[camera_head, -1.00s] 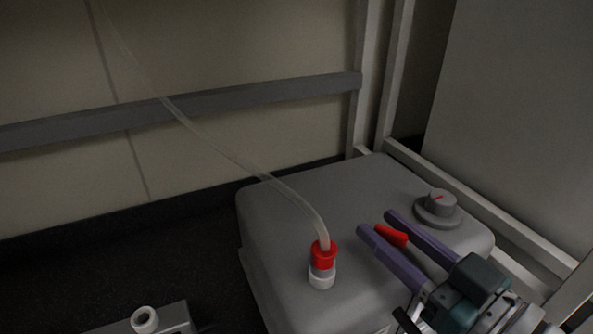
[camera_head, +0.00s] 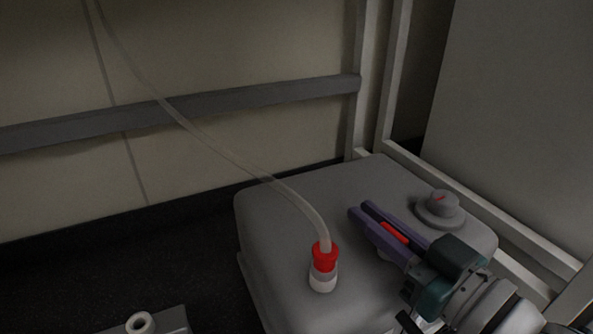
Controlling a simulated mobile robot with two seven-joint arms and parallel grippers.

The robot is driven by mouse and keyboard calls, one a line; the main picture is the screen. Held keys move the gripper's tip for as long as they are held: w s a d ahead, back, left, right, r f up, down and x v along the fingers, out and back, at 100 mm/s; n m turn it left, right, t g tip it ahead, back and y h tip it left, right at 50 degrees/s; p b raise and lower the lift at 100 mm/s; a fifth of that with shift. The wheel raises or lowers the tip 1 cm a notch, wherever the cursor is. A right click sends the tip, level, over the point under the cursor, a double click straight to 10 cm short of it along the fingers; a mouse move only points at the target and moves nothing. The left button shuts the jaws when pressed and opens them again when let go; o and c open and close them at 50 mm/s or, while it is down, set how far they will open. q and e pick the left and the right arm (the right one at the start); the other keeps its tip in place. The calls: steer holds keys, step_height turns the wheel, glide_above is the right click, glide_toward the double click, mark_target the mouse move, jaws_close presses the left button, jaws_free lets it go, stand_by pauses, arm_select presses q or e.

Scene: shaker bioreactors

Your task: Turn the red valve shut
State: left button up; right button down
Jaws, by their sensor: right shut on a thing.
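The red valve handle (camera_head: 394,232) is on top of the grey box-shaped unit (camera_head: 275,222). My right gripper (camera_head: 361,209) reaches in from the lower right. Its two purple fingers are shut on the red handle, one on each side, and the handle's lower part is mostly hidden by the near finger. The fingers and the handle point to the upper left. My left gripper is not in view.
A red-capped port (camera_head: 324,257) with a clear hose (camera_head: 240,160) stands left of my gripper. White frame posts (camera_head: 389,80) stand behind. A white ring fitting (camera_head: 140,323) is at lower left.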

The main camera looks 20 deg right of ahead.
stand_by(0.3)
steer(key=shift+d+r+m+h+p, duration=0.1)
steer(key=shift+m+h+p, duration=0.2)
steer(key=shift+m+h, duration=0.25)
steer(key=shift+d+m+h, duration=0.15)
steer(key=shift+m+h, duration=0.1)
steer(key=shift+h, duration=0.4)
steer(key=c, duration=0.9)
jaws_free()
steer(key=s+p, duration=0.3)
steer(key=s, duration=0.7)
steer(key=shift+d, duration=0.3)
